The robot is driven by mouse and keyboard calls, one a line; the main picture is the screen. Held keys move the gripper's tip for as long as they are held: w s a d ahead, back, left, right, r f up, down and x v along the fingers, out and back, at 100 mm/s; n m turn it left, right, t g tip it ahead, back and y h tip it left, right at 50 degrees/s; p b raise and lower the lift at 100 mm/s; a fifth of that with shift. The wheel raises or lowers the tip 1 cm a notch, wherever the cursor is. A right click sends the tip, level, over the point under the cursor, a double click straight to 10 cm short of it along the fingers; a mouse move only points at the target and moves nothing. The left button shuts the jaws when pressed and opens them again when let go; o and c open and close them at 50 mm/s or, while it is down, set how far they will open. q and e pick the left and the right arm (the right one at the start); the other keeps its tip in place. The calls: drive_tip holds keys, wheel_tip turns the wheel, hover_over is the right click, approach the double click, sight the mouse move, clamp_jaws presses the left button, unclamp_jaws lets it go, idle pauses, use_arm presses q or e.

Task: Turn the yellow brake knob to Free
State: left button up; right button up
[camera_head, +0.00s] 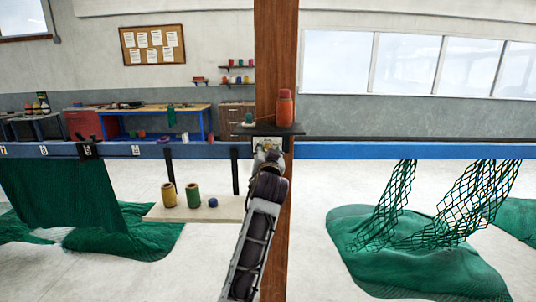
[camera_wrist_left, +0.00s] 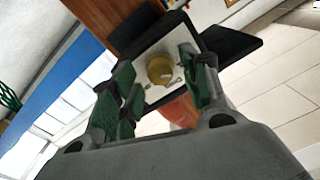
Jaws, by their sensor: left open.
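The yellow brake knob (camera_wrist_left: 160,69) is a round knob on a pale plate (camera_wrist_left: 153,92) in the left wrist view. It lies between the two green-padded fingers of my left gripper (camera_wrist_left: 160,88), which is open, with the fingers apart on both sides of it. I cannot tell how far the fingertips are from the knob. In the head view my left gripper (camera_head: 268,158) is raised in front of the plate on the wooden post, and it hides the knob. The knob's pointer and the lettering are too small to read. My right gripper is not in view.
A blue rail (camera_head: 400,151) runs across. A lower board (camera_head: 165,210) holds spools. Green nets (camera_head: 410,250) hang and lie at both sides.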

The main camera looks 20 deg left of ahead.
use_arm(q)
drive_tip(key=shift+r, duration=0.1)
wheel_tip(320, 180, up, 10)
idle(0.8)
drive_tip(key=shift+f, duration=0.2)
